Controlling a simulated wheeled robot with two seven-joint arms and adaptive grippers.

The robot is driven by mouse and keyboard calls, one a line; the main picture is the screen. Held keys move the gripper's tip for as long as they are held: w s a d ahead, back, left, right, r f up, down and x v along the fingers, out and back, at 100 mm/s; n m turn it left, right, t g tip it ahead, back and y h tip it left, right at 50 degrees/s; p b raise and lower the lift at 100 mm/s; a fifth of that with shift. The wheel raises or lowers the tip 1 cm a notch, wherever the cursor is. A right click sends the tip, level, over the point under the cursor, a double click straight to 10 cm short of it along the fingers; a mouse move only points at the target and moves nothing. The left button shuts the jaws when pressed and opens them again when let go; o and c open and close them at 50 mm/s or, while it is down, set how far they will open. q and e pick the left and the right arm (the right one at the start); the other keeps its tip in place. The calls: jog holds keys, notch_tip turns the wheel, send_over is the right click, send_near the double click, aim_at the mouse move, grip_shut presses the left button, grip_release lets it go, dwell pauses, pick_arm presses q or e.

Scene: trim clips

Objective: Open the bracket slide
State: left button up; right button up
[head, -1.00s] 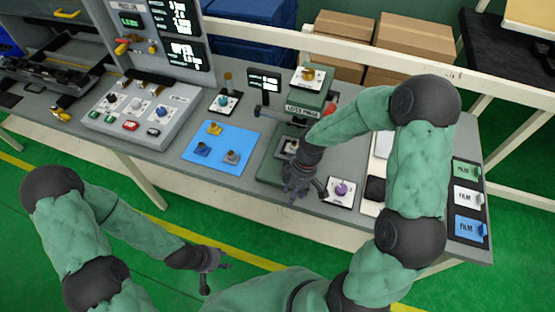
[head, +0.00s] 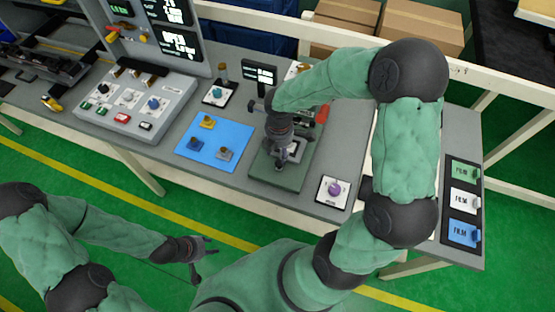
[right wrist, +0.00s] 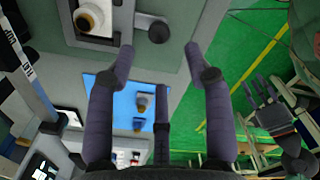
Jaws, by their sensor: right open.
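The green laser-marking station (head: 288,178) stands near the table's front edge. I cannot tell which part is the bracket slide. My right gripper (head: 282,152) is over the station in the head view and hides much of its middle. In the right wrist view its fingers (right wrist: 160,55) are spread and empty, with the knob visible beyond them. My left gripper (head: 204,257) hangs in front of the table, fingers apart and empty.
A control box (head: 130,105) and small display (head: 260,74) stand behind and left.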

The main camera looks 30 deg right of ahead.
aim_at(279, 163)
notch_tip(279, 163, down, 8)
jog(key=shift+w+d+r+b, duration=0.1)
jog(key=shift+r+b, duration=0.15)
jog(key=shift+b, duration=0.4)
